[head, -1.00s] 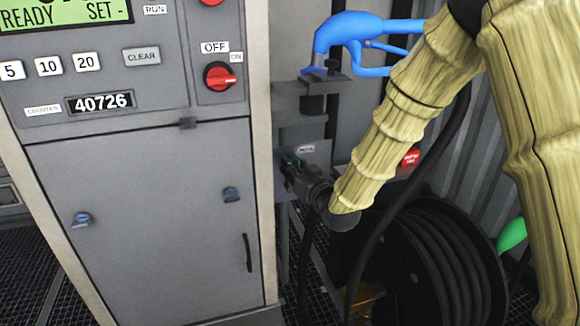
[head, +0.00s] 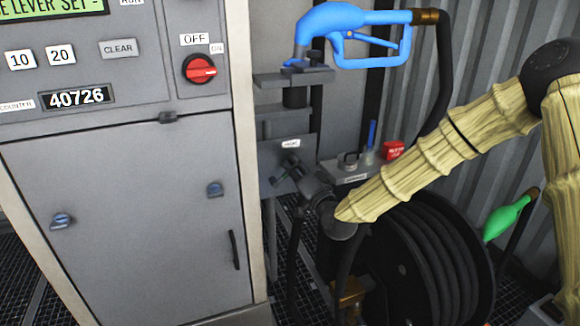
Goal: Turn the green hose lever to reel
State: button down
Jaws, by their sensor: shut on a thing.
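The green hose lever (head: 283,177) is on a grey plate right of the pump cabinet, under a small white label. Only a little dark green shows, as my fingers cover most of it. My gripper (head: 292,181) reaches in from the right and is shut on the lever. The label's word is too small to read for certain, so I cannot tell the lever's exact setting.
A blue nozzle (head: 345,25) hangs above. The grey cabinet (head: 120,200) stands left, with a red switch (head: 200,68). A black hose reel (head: 430,260) is below my arm, and a green nozzle (head: 510,217) is at right. A red tag (head: 393,150) sits behind.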

jog(key=shift+w+d+f+m+t+h+b, duration=0.1)
jog(key=shift+d+f+m+t+h+b, duration=0.2)
jog(key=shift+f+m+b, duration=0.8)
jog(key=shift+w+d+f+m+t+h+b, duration=0.15)
jog(key=shift+f+m+h, duration=0.25)
jog(key=shift+m, duration=1.45)
jog(key=shift+d+f+m+t+h+b, duration=0.15)
jog(key=shift+d+f+m+h+b, duration=0.35)
jog(key=shift+m, duration=0.95)
jog(key=shift+a+f, duration=0.25)
jog(key=shift+a, duration=0.05)
jog(key=c, duration=1.4)
grip_release()
jog(key=v, duration=1.2)
jog(key=shift+d, duration=0.1)
